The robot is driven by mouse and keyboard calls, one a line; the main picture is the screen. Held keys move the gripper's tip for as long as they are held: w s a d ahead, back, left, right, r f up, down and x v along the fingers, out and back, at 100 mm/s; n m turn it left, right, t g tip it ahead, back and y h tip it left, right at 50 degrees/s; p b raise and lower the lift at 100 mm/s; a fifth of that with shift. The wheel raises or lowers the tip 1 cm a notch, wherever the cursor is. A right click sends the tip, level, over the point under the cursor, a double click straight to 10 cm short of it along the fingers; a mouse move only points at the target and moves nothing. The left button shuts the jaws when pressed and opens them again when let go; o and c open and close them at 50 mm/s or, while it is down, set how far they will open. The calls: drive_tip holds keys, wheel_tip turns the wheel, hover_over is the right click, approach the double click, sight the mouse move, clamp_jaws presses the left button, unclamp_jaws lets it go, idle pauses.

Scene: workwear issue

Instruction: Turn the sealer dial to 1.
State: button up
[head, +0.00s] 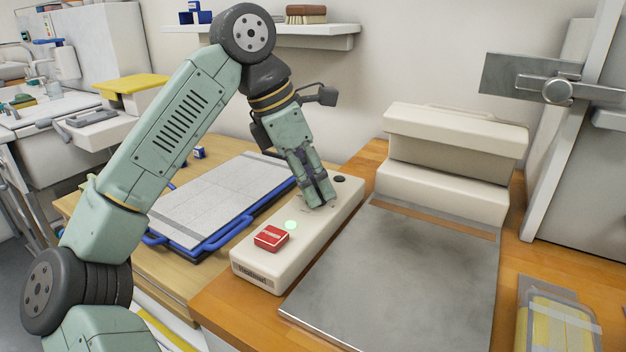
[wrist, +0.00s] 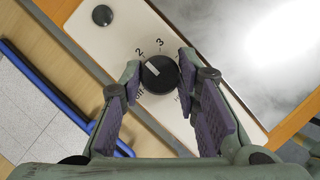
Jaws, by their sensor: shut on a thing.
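The sealer dial (wrist: 160,75) is a round black knob with a white pointer mark, on a cream panel (wrist: 110,37). In the wrist view the mark points to the upper left, a little below the printed 2. A 3 is printed above the dial and off at its lower left. No 1 can be read; my left finger covers part of that side. My gripper (wrist: 161,78) is shut on the dial, one finger on each side. In the head view my gripper (head: 322,203) reaches down to the cream control box (head: 262,262) and hides the dial.
The box also bears a red block (head: 271,238), a green light (head: 291,225) and a black button (head: 339,179). A metal plate (head: 390,270) and the cream sealer body (head: 450,150) are to the right. A blue-edged tray (head: 215,205) lies left.

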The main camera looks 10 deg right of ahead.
drive_tip(key=shift+c, duration=0.5)
drive_tip(key=shift+n, duration=0.3)
drive_tip(key=n+t+b, duration=0.1)
drive_tip(key=n, duration=0.1)
drive_tip(key=shift+s+f+n, duration=0.1)
drive_tip(key=shift+n, duration=0.3)
drive_tip(key=n+t+b, duration=0.1)
drive_tip(key=n, duration=0.1)
drive_tip(key=n+t+y+b, duration=0.1)
drive_tip(key=n, duration=0.2)
drive_tip(key=shift+s, duration=0.1)
drive_tip(key=shift+n, duration=0.3)
drive_tip(key=o, duration=1.2)
drive_tip(key=shift+c, duration=0.2)
